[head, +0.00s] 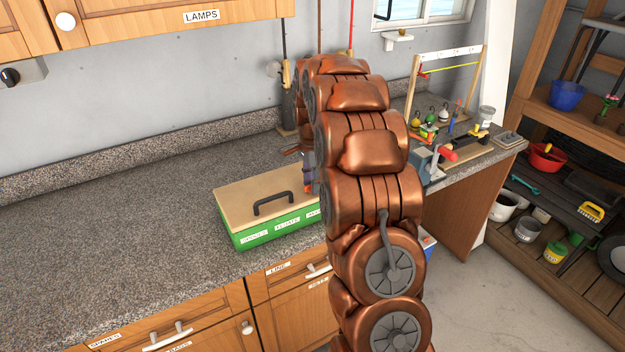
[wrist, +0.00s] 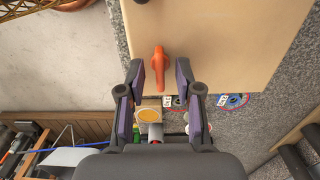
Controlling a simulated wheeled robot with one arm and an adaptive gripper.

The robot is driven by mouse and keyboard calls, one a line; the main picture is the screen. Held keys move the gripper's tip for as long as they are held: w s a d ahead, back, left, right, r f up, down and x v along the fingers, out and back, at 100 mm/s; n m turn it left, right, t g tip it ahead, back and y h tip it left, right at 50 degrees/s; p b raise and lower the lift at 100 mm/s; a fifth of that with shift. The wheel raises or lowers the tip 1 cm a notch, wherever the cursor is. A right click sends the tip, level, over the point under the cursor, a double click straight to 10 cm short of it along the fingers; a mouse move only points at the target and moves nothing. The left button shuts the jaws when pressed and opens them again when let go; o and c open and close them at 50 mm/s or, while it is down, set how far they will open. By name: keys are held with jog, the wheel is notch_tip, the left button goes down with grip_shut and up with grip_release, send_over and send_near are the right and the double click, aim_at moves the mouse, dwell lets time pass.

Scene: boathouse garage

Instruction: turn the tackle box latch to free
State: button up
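The tackle box (head: 262,239) stands on the counter, green with a tan lid (head: 240,195) and a dark carry handle (head: 273,201). My arm hides its right end in the head view. In the wrist view the tan lid (wrist: 225,40) fills the upper middle. The orange latch (wrist: 159,62) lies near the lid's lower edge, its long side running roughly up and down the picture. My gripper (wrist: 161,80) is open, with a purple-padded finger on each side of the latch. Gaps show on both sides, so no touch is visible. In the head view my gripper is mostly hidden.
The speckled counter (head: 110,230) is clear left of the box. A wooden rack (head: 470,70), a vise with a red knob (head: 433,160) and small tools stand at the right. Round coloured items (wrist: 235,100) lie on the counter beside the box in the wrist view.

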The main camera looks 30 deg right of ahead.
grip_shut()
jog(key=shift+d, duration=0.15)
dwell(0.4)
